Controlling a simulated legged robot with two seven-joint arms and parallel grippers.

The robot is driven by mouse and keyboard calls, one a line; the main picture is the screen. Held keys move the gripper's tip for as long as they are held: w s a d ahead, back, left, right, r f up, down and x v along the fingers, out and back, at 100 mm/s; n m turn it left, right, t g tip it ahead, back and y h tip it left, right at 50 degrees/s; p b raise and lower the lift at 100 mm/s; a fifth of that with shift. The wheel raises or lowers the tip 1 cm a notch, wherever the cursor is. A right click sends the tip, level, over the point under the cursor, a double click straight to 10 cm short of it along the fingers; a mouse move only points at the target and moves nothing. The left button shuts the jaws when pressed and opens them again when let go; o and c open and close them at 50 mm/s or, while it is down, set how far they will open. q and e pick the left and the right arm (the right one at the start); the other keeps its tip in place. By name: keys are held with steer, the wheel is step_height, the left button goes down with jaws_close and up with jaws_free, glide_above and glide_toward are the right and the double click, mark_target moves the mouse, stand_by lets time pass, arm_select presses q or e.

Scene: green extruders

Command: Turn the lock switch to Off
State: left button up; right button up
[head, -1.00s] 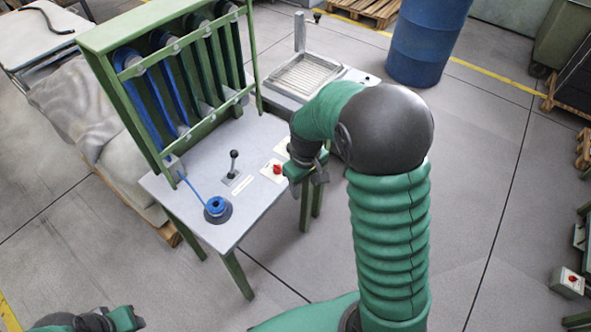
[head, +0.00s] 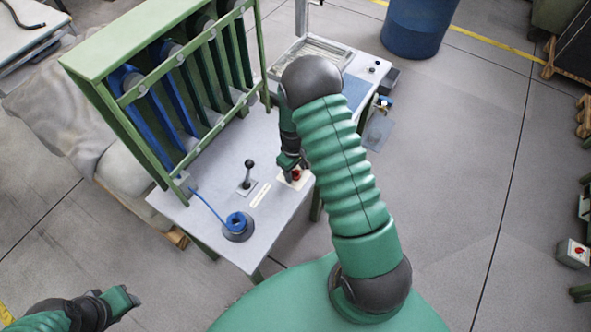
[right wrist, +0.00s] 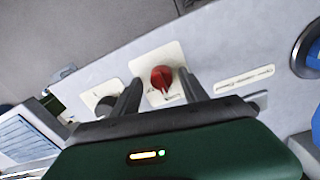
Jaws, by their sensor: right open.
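The red lock switch (head: 296,175) sits on a pale square plate near the right edge of the table top. In the right wrist view the red knob (right wrist: 162,77) shows whole, its pointer end toward the gripper. My right gripper (head: 291,163) hangs over the switch, open. In the right wrist view its two fingers (right wrist: 160,78) stand on either side of the knob with gaps, not clasping it. Whether the fingertips reach knob height is unclear. My left gripper (head: 124,301) is at the lower left, far from the table; its jaw state is unclear.
A black lever (head: 249,172) and a blue spool (head: 238,224) stand on the grey table (head: 207,207) left of the switch. A green rack (head: 150,60) with coils rises behind. A second plate with a dark knob (right wrist: 106,104) lies beside the red switch's plate.

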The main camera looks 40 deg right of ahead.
steer(key=shift+w+f, duration=0.15)
steer(key=shift+a+r, duration=0.2)
steer(key=c, duration=0.5)
jaws_close()
steer(key=shift+m, duration=0.3)
steer(key=m, duration=0.5)
steer(key=shift+m, duration=0.3)
steer(key=m, duration=0.2)
steer(key=m+p, duration=0.1)
steer(key=m, duration=0.2)
steer(key=shift+s+d+f+m+g, duration=0.1)
steer(key=shift+s+m+g, duration=0.1)
steer(key=shift+m+g, duration=0.1)
